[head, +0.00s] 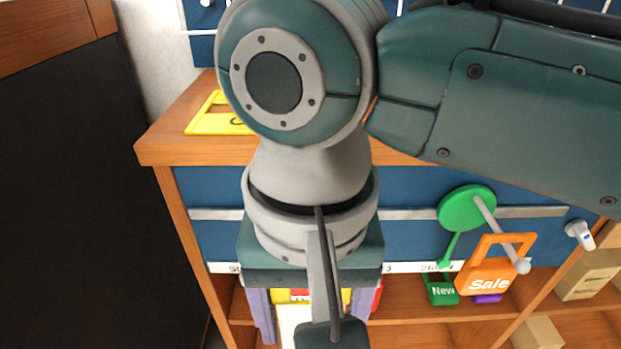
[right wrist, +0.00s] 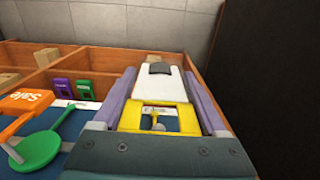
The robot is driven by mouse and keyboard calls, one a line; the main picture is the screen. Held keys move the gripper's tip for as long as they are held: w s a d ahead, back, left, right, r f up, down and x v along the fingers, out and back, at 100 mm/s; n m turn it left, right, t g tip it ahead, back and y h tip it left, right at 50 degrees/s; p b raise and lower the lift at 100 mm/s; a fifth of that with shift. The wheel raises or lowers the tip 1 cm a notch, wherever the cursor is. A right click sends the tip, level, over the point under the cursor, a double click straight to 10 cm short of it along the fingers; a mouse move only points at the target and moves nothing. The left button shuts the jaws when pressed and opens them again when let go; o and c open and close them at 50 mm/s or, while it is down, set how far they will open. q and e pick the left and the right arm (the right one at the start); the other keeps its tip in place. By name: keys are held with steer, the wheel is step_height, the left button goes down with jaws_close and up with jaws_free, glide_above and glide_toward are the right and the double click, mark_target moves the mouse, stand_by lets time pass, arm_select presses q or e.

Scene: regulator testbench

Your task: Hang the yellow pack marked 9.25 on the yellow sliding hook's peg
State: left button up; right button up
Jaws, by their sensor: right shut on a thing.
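My right arm covers the middle of the head view, its gripper (right wrist: 160,95) pointing down in front of the board. In the right wrist view its lavender fingers are shut on a yellow pack (right wrist: 128,121), whose frame has a rectangular window. Through the window I see blue board and a small yellow and pale part, apparently the yellow sliding hook (right wrist: 157,123). I cannot tell whether its peg passes through the window. The pack's 9.25 mark is not readable. A white part with a dark end lies between the fingers. My left gripper is not in view.
Another yellow pack (head: 200,125) lies on the wooden top, partly hidden by my arm. A green hook (head: 466,208) on the rail carries an orange Sale pack (head: 487,278) on its peg. Green New and purple packs sit below. Boxes (head: 588,274) stand on the right shelf.

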steer(key=shift+w+f+b, duration=0.2)
steer(key=shift+w+b, duration=1.05)
steer(key=shift+b, duration=0.35)
steer(key=shift+w, duration=0.2)
steer(key=shift+w+f+p, duration=0.1)
steer(key=shift+w+p, duration=0.25)
steer(key=shift+p, duration=0.35)
steer(key=shift+f, duration=0.1)
steer(key=o, duration=1.3)
